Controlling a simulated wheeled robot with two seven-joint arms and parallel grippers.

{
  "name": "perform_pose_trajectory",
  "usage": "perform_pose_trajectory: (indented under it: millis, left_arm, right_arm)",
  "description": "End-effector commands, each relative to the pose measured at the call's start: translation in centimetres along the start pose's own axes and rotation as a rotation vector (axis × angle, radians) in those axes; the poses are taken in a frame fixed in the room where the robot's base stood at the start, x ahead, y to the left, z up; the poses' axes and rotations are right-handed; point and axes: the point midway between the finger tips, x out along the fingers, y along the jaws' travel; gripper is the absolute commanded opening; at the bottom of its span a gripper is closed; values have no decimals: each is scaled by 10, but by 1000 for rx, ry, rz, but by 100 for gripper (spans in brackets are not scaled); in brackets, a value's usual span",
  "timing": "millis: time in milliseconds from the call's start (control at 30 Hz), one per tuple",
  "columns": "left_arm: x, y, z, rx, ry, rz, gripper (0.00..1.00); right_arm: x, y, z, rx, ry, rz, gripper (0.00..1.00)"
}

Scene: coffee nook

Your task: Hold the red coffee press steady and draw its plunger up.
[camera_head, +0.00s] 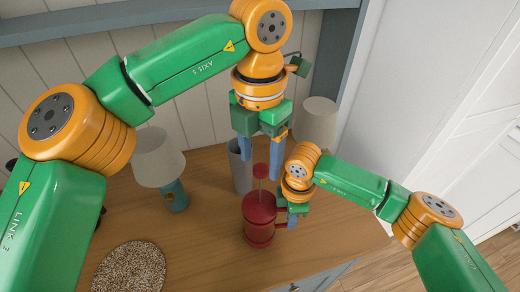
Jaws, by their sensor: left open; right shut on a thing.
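The red coffee press (259,222) stands upright on the wooden counter. Its thin plunger rod rises from the lid to a dark red knob (261,171). My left gripper (262,165) points down over the press, its blue fingers open and spread to either side of the knob in the picture; I cannot tell how deep the knob sits between them. My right gripper (287,218) is at the press's right side, shut on the press, seemingly at its handle. The handle is mostly hidden by the fingers.
A grey cylinder (240,172) stands just behind the press. A lamp with a teal base (174,196) is at left and a pale shade (317,122) is behind at right. A speckled round mat (130,268) lies front left. The counter (205,235) between mat and press is clear.

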Motion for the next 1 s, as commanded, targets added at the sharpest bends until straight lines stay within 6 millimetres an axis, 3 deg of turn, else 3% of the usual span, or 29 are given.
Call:
perform_pose_trajectory:
  millis: [133, 300, 767, 800, 900, 1000]
  left_arm:
    - [-35, -1, 1, -3, -4, 1, 66]
    - [-58, 0, 0, -3, 1, 2, 66]
    - [-66, 0, 0, 0, -2, -1, 66]
    - [-66, 0, 0, 0, -2, -1, 66]
    - [-66, 0, 0, 0, -2, -1, 66]
    - [-66, 0, 0, 0, -2, -1, 66]
  right_arm:
    - [-1, 0, 0, 0, 1, 1, 0]
    - [-1, 0, 0, 0, 2, 1, 0]
    - [-1, 0, 0, 0, 2, 2, 0]
    - [-1, 0, 0, 0, 2, 2, 21]
    - [-1, 0, 0, -1, 2, 2, 48]
    - [-1, 0, 0, 0, 2, 1, 51]
